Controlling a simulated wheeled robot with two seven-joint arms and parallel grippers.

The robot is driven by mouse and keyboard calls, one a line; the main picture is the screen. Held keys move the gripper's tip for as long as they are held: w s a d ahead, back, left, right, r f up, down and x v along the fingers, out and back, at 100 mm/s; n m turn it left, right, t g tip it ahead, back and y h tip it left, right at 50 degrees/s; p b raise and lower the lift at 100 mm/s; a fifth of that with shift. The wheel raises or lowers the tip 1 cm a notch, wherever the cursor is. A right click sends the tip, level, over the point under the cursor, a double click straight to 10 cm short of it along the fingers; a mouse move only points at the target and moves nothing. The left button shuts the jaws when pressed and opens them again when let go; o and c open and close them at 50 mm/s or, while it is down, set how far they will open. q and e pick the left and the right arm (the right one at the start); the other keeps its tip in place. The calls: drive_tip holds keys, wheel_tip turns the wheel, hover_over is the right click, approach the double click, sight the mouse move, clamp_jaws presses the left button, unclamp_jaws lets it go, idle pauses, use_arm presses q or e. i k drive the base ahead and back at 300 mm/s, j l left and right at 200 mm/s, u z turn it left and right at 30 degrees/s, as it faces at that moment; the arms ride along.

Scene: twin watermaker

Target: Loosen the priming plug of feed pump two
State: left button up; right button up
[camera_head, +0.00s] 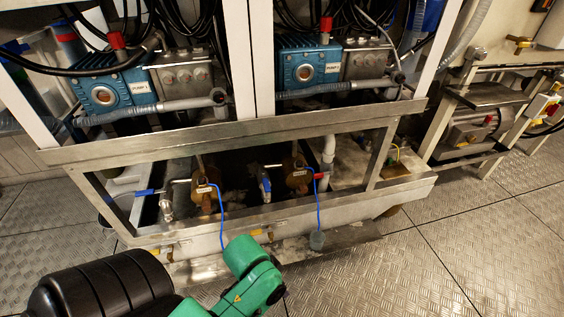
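Two bronze-coloured units with white labels, which look like the feed pumps, sit low in the open bay of the frame. One is at the left (207,197) and one at the right (296,180). The labels are too small to read, so I cannot tell which is feed pump two. No priming plug can be made out on either. A green and dark arm link (245,262), which appears to be mine, shows at the bottom, in front of and below the bay. No gripper fingers show in this view.
Blue units labelled PUMP 1 (104,94) and PUMP 2 (307,70) stand above. A metal rail (250,131) crosses above the bay. The plated floor (440,260) is clear at right.

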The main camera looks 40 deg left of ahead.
sight(284, 156)
drive_tip(key=i+l+u, duration=0.15)
drive_tip(key=u, duration=0.3)
drive_tip(key=i+l+u, duration=0.1)
drive_tip(key=l+u, duration=0.3)
drive_tip(key=i+l+u, duration=0.1)
drive_tip(key=l+u, duration=0.35)
drive_tip(key=j, duration=0.1)
